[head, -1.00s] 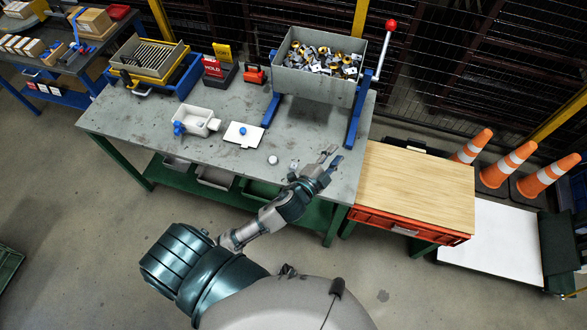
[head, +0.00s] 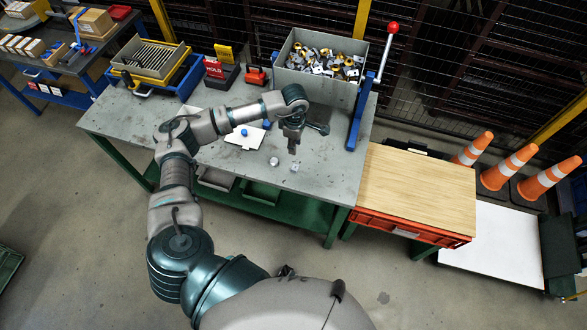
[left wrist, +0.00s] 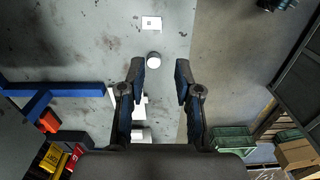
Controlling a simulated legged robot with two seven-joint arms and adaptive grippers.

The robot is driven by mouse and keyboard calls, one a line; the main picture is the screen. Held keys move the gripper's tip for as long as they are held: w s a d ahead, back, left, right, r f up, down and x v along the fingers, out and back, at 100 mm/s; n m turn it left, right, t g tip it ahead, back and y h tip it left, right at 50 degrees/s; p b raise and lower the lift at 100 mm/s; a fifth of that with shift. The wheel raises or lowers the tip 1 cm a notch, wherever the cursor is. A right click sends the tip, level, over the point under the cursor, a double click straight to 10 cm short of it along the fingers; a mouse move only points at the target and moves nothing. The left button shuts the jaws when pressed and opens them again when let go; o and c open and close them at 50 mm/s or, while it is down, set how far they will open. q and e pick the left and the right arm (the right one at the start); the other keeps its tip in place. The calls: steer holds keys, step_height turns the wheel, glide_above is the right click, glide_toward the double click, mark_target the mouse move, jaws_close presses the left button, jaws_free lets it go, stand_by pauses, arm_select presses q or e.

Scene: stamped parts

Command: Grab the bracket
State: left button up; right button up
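A small light bracket-like part (head: 294,168) lies flat on the grey workbench (head: 225,135), near its front edge. In the left wrist view it is a whitish square plate (left wrist: 151,23) beyond the fingertips. A small round pale piece (head: 274,161) lies to its left; it also shows in the left wrist view (left wrist: 154,58), close to the fingertips. My left gripper (head: 308,141) is above the bench just behind the bracket, with its fingers pointing down. In the left wrist view its fingers (left wrist: 160,66) are apart with nothing held between them. My right gripper is not in view.
A grey bin (head: 312,91) full of stamped parts stands on a blue stand at the bench's back right. A white plate (head: 254,139) with a blue knob is partly behind my arm. Right of the bench is a wooden-topped table (head: 415,190), then orange cones (head: 500,172).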

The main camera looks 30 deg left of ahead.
mark_target(296, 171)
arm_select(q)
steer(key=f, duration=1.1)
steer(key=f+p, duration=0.1)
steer(key=f, duration=0.4)
steer(key=shift+d+f, duration=0.3)
steer(key=shift+d, duration=0.1)
jaws_close()
